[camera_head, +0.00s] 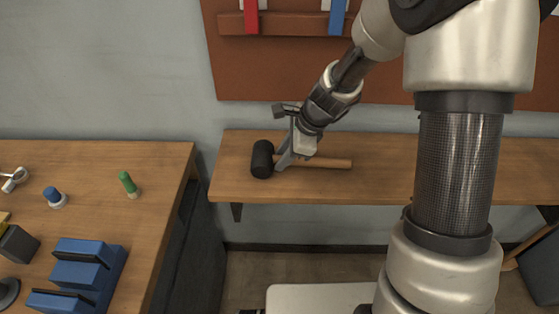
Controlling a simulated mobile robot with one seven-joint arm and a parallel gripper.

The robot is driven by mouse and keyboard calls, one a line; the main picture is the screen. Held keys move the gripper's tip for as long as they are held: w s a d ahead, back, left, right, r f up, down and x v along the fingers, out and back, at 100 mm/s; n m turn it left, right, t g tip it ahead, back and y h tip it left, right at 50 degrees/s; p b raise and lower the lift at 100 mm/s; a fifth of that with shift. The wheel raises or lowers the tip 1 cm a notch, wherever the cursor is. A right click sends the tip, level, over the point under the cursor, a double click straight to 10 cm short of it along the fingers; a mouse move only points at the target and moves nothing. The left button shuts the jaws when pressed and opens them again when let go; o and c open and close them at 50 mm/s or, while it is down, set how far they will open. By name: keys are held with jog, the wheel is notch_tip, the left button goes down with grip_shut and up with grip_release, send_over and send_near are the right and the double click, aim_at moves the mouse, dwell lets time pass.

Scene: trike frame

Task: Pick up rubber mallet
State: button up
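The rubber mallet lies on its side on a wooden wall shelf (380,180). Its black head (262,159) is at the left and its wooden handle (330,163) points right. My gripper (284,162) reaches down from the upper right to the handle, close beside the head. Grey finger parts show over the handle there and hide a short piece of it. I cannot tell whether the fingers are closed on the handle or only around it. The mallet appears to rest on the shelf.
A wooden workbench (150,225) at the left carries a blue stepped block (88,268), a green-capped item (127,183) and a blue-capped item (53,196). A brown wall panel (290,80) with red and blue tools hangs above the shelf. My arm covers much of the right side.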

jog(key=shift+c, duration=0.4)
grip_shut()
